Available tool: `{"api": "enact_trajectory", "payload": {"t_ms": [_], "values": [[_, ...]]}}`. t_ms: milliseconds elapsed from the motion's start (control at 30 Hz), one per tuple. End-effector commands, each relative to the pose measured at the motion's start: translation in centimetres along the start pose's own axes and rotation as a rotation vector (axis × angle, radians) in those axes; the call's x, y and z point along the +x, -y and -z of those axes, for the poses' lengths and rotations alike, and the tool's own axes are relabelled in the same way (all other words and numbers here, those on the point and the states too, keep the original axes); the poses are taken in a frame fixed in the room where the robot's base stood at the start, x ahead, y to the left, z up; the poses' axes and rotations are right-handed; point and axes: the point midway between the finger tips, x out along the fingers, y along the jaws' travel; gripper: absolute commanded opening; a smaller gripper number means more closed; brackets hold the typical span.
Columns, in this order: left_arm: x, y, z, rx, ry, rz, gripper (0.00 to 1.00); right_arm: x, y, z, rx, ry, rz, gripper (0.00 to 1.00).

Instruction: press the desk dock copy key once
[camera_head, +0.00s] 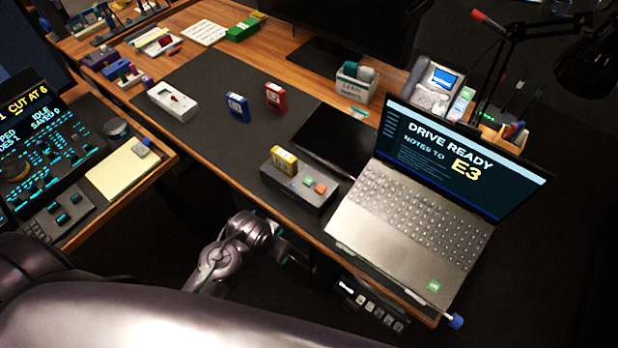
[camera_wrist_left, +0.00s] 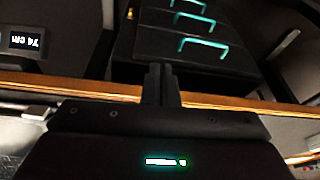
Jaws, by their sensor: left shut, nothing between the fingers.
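The desk dock (camera_head: 296,190) is a dark box near the desk's front edge, beside the laptop. A yellow cartridge (camera_head: 284,160) stands in its top. A green key (camera_head: 308,181) and an orange key (camera_head: 320,188) sit to the right of a small blue light. Their labels are too small to read, so I cannot tell which is the copy key. My left arm (camera_head: 240,245) reaches toward the desk's front edge, below the dock in the head view. In the left wrist view my left gripper (camera_wrist_left: 161,84) is shut and empty, apart from the dock. My right gripper is out of view.
An open laptop (camera_head: 405,215) stands right of the dock, a black tablet (camera_head: 341,140) behind it. Blue (camera_head: 238,106) and red (camera_head: 276,96) cartridges stand on the mat. The left wrist view shows a wooden edge (camera_wrist_left: 210,101) and a dark panel with teal brackets (camera_wrist_left: 203,47).

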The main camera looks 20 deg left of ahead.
Motion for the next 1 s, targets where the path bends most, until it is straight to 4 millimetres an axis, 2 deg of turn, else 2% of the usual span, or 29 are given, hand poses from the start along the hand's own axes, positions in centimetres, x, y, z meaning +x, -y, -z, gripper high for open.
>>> {"api": "enact_trajectory", "payload": {"t_ms": [33, 167, 200, 333, 400, 500, 600, 700, 1000], "values": [[-2.4, 0.3, 1.7, 0.026, -0.036, 0.008, 0.0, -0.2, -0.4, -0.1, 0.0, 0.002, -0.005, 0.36], [-7.2, 0.9, 6.0, 0.15, -0.147, 0.037, 0.0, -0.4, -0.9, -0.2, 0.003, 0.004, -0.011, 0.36], [-8.4, 1.0, 7.7, 0.211, -0.193, 0.05, 0.0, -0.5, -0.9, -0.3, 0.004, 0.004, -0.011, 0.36], [-11.1, 1.0, 13.6, 0.481, -0.37, 0.091, 0.0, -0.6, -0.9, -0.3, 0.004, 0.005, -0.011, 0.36], [-11.6, 0.7, 16.4, 0.643, -0.456, 0.095, 0.0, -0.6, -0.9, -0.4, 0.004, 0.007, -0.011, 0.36], [-11.8, 0.4, 19.1, 0.848, -0.544, 0.07, 0.0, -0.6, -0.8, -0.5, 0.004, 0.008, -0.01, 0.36], [-11.8, 0.6, 20.6, 1.006, -0.592, 0.021, 0.0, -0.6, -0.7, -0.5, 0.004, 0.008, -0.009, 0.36], [-11.9, 1.0, 21.1, 1.115, -0.615, -0.034, 0.0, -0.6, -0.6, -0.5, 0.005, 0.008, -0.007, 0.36], [-12.2, 1.6, 21.1, 1.218, -0.627, -0.113, 0.0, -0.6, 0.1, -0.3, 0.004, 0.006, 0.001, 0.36]]}}
